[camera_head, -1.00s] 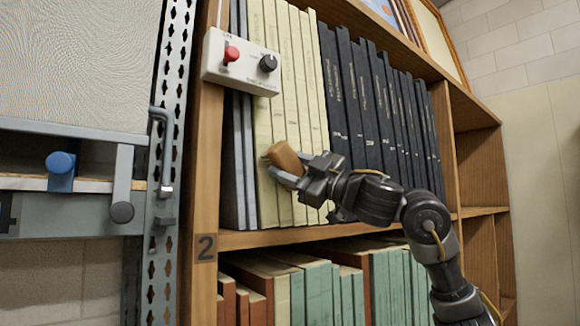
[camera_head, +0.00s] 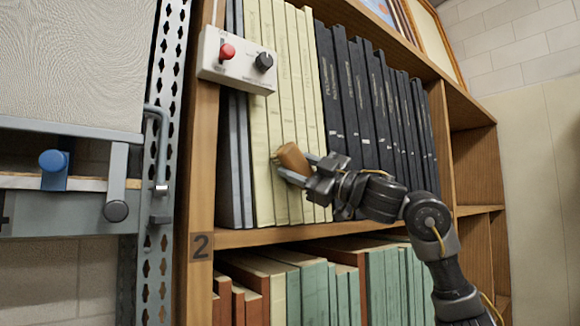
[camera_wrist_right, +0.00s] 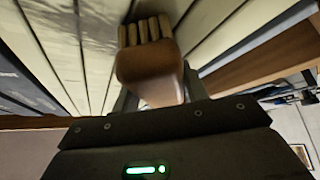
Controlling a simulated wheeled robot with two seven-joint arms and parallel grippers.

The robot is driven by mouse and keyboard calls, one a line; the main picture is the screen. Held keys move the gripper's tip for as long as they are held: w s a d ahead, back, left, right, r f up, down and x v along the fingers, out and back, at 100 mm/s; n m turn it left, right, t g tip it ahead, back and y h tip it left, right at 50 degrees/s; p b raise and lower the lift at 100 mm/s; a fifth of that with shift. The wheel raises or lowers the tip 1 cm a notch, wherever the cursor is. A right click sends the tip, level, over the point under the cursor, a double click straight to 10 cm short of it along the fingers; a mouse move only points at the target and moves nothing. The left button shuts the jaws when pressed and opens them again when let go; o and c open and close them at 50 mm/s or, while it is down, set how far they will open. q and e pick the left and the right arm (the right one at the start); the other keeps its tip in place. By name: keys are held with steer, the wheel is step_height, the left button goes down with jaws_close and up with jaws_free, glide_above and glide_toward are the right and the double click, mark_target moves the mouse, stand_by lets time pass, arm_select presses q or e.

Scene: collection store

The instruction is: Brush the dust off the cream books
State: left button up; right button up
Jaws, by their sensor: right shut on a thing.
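The cream books (camera_head: 262,130) stand upright in a row on the upper shelf, between grey books and black books. My right gripper (camera_head: 303,171) is shut on a brush with a brown wooden handle (camera_head: 293,157), in front of the lower part of the cream spines. In the right wrist view the brush (camera_wrist_right: 150,70) points its pale bristle tufts at the cream spines (camera_wrist_right: 75,45). Whether the bristles touch the spines is hard to tell. Greyish patches show on one spine there. My left gripper is not in view.
A white control box (camera_head: 237,62) with a red switch and black knob hangs at the shelf's left post, in front of the upper spines. Black books (camera_head: 365,110) stand to the right. Green and rust books (camera_head: 315,290) fill the shelf below. A metal rack (camera_head: 165,150) stands left.

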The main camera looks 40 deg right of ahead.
mark_target(311, 168)
steer(key=shift+d, duration=1.8)
steer(key=shift+w+d, duration=0.1)
steer(key=shift+d, duration=0.35)
steer(key=d, duration=0.6)
steer(key=shift+d, duration=0.1)
